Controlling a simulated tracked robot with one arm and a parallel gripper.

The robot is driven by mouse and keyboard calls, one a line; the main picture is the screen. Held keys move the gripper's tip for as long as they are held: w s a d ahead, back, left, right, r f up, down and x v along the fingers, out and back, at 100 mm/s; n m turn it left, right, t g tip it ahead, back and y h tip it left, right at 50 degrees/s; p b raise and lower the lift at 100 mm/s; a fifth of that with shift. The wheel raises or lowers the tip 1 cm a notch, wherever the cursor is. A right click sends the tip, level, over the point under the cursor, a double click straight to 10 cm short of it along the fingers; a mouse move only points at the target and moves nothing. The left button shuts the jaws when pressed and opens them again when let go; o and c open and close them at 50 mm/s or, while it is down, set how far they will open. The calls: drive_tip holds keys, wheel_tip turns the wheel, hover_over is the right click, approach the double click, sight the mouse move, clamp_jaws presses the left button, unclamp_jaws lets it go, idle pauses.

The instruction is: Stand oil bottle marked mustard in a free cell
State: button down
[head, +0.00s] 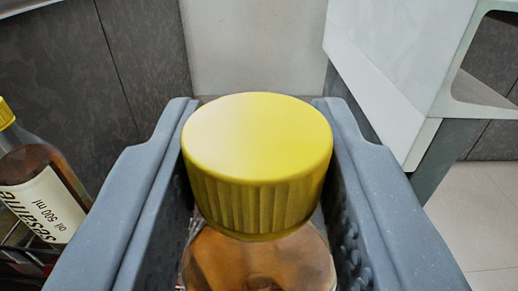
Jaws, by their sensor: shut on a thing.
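A bottle with a ribbed yellow cap (257,150) and amber contents stands between the fingers of my gripper (257,165). My gripper is shut on it at the cap and the neck. The bottle's shoulder (258,262) shows below the cap. Its label is out of view, so I cannot read whether it is marked mustard. The cells are not clearly visible. The lower part of the held bottle is hidden below the picture's edge.
Another yellow-capped oil bottle (40,190), labelled sesame, 500 ml, leans in the picture at the left, with dark thin bars beside it. A white panel-like structure (400,70) stands at the right. Tiled floor (480,220) shows at the lower right.

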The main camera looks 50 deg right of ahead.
drive_tip(key=shift+p+x, duration=1.35)
drive_tip(key=shift+x, duration=4.4)
drive_tip(key=shift+w+f+b, duration=0.15)
drive_tip(key=shift+f+b, duration=0.9)
drive_tip(key=shift+f, duration=1.5)
drive_tip(key=c, duration=0.9)
unclamp_jaws()
drive_tip(key=shift+f, duration=0.1)
drive_tip(key=shift+c, duration=0.2)
drive_tip(key=p+v, duration=0.1)
drive_tip(key=v, duration=1.2)
drive_tip(key=shift+s+a, duration=0.2)
drive_tip(key=shift+s, duration=0.15)
